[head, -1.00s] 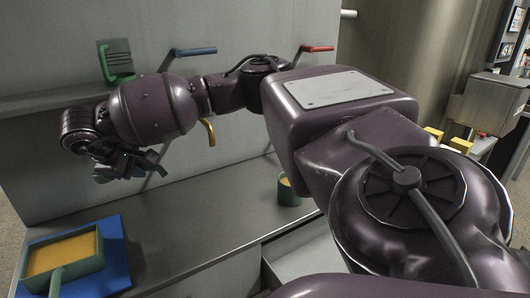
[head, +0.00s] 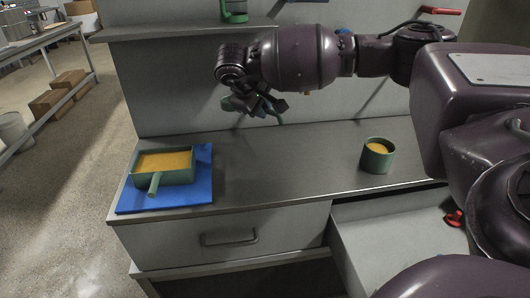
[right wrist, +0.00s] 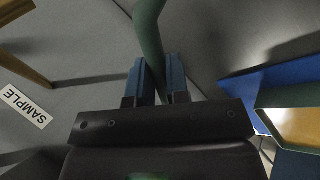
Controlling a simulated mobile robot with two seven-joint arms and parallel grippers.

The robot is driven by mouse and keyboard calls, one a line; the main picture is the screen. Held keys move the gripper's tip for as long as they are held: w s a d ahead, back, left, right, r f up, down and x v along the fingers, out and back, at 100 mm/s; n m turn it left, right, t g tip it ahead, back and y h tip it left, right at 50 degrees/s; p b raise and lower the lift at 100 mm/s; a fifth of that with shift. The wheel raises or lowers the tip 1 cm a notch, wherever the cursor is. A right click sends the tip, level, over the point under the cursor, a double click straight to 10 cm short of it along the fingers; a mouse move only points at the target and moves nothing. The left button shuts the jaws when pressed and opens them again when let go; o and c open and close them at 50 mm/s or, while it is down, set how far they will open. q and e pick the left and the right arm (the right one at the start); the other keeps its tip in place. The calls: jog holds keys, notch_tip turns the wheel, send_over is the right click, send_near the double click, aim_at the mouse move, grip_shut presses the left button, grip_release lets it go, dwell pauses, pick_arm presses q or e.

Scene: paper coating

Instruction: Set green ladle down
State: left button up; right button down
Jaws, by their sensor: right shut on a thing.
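My right gripper (head: 258,105) hangs over the back of the grey counter, behind and to the right of the green pan. In the right wrist view its blue fingers (right wrist: 158,80) are shut on the curved green handle of the ladle (right wrist: 150,32). The ladle's bowl is not clearly seen; only small green parts show by the gripper in the head view. The green pan (head: 157,178), filled with orange-yellow stuff, sits on a blue mat (head: 130,202) at the counter's left end. My left gripper is out of view.
A green cup (head: 377,162) with orange content stands at the right of the counter (head: 290,165). The counter between pan and cup is clear. An open drawer (head: 385,235) holds a red item (head: 454,218). A shelf (head: 160,32) with a green object (head: 235,10) is above.

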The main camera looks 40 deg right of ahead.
notch_tip(320, 180, down, 8)
jog(key=shift+f+b, duration=0.2)
jog(key=shift+b, duration=0.5)
jog(key=shift+f, duration=0.3)
notch_tip(320, 180, down, 6)
jog(key=shift+r+b, duration=0.2)
jog(key=shift+b, duration=0.55)
jog(key=shift+f, duration=0.1)
jog(key=shift+r, duration=0.2)
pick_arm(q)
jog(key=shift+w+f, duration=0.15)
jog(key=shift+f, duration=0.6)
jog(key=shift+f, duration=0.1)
pick_arm(e)
jog(key=shift+f, duration=0.15)
jog(key=c, duration=1.1)
grip_release()
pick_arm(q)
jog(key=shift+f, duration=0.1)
